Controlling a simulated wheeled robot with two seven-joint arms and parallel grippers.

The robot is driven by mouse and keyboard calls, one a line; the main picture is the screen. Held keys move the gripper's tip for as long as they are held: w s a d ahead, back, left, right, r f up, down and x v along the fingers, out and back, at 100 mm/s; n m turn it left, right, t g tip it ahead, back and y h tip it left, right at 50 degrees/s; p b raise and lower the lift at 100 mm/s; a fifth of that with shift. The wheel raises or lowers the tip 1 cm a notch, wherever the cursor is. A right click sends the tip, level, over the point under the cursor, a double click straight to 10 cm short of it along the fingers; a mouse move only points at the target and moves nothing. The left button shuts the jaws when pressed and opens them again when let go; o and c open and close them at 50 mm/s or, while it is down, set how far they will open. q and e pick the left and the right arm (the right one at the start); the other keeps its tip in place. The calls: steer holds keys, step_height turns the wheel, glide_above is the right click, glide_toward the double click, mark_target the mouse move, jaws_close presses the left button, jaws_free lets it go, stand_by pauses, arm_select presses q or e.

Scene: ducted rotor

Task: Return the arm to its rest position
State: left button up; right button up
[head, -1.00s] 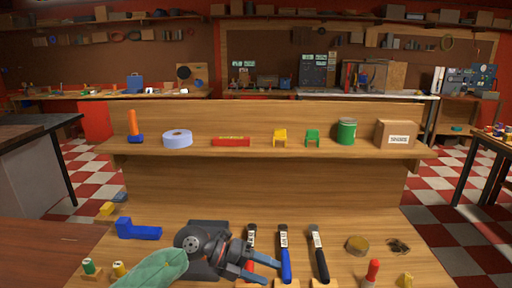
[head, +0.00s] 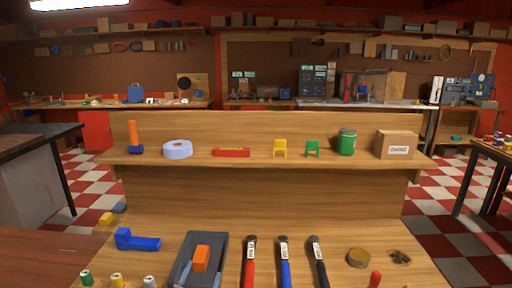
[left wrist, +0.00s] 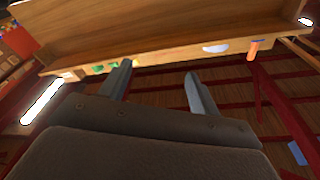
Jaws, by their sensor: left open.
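My left gripper (head: 201,273) shows only as blue-grey fingertips at the bottom edge of the head view, in front of the dark tray (head: 220,243). In the left wrist view its two fingers (left wrist: 158,70) stand apart with nothing between them. An orange block (head: 201,257) lies in the tray, and the fingertips appear just below and to either side of it in the picture. I cannot tell the distance between them. The rest of the left arm is out of the head view. My right gripper is in neither view.
Brushes with red (head: 250,262), blue (head: 284,262) and black (head: 318,262) handles lie right of the tray. A blue L-shaped part (head: 138,241) lies left of it.

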arm_select(q)
steer(key=s+a+f+n+g+y, duration=0.25)
steer(key=s+f+g, duration=0.2)
steer(key=f, duration=0.35)
steer(key=s+a+f+n+g+y, duration=0.1)
steer(key=s+a+f+n+g, duration=0.15)
steer(key=s+a+f, duration=0.35)
steer(key=s+d+f+g, duration=0.1)
steer(key=s+f+g, duration=0.4)
steer(key=s, duration=0.3)
steer(key=s+f+g, duration=0.4)
steer(key=s+f, duration=0.1)
steer(key=s, duration=0.4)
steer(key=s+d+f+g, duration=0.1)
steer(key=s+d+f, duration=0.1)
steer(key=f, duration=1.6)
steer(key=s+d+f+g+h, duration=0.1)
steer(key=s+d+f, duration=0.1)
steer(key=f, duration=1.7)
steer(key=shift+s, duration=0.2)
steer(key=shift+d+f, duration=0.1)
